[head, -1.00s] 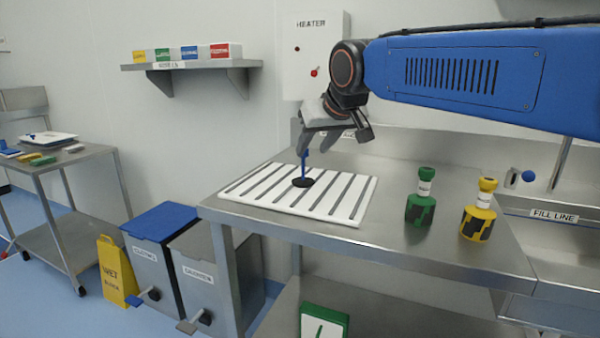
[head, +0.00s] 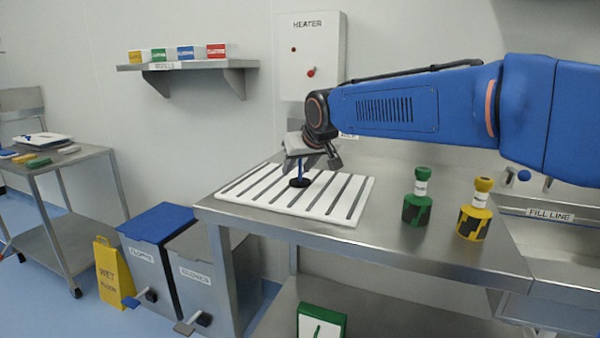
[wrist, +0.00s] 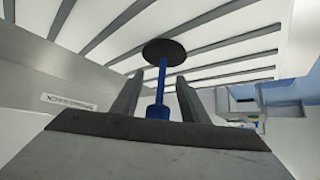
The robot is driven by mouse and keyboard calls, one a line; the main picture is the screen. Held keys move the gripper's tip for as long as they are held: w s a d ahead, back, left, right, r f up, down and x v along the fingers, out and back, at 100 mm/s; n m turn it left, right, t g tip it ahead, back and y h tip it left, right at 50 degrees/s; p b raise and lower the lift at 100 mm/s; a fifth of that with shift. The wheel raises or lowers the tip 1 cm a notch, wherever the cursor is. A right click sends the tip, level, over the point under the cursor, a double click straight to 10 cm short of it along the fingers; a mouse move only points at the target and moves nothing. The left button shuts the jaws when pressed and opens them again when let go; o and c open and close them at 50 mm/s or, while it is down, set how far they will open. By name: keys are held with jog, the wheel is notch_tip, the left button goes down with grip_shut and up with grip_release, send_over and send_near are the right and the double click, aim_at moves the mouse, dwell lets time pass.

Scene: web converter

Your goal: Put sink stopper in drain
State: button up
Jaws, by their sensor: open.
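The sink stopper, a black disc with an upright blue handle (head: 300,183), stands on the white slatted rack (head: 343,212) on the steel bench. My open gripper (head: 313,161) is low over the rack, at the top of the handle. In the wrist view, the stopper's blue handle (wrist: 162,82) runs between my two dark fingers (wrist: 158,95), with a gap on each side. Its black disc (wrist: 165,52) lies beyond the fingertips against the slats. The sink basin (head: 545,238) shows partly at the right; its drain is not in view.
A green bottle (head: 417,208) and a yellow bottle (head: 475,218) stand on the bench right of the rack. The heater box (head: 313,60) hangs on the wall behind my gripper. Bins (head: 160,250) stand on the floor left of the bench. The bench between rack and bottles is clear.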

jog(key=shift+x, duration=1)
grip_shut()
notch_tip(320, 180, up, 10)
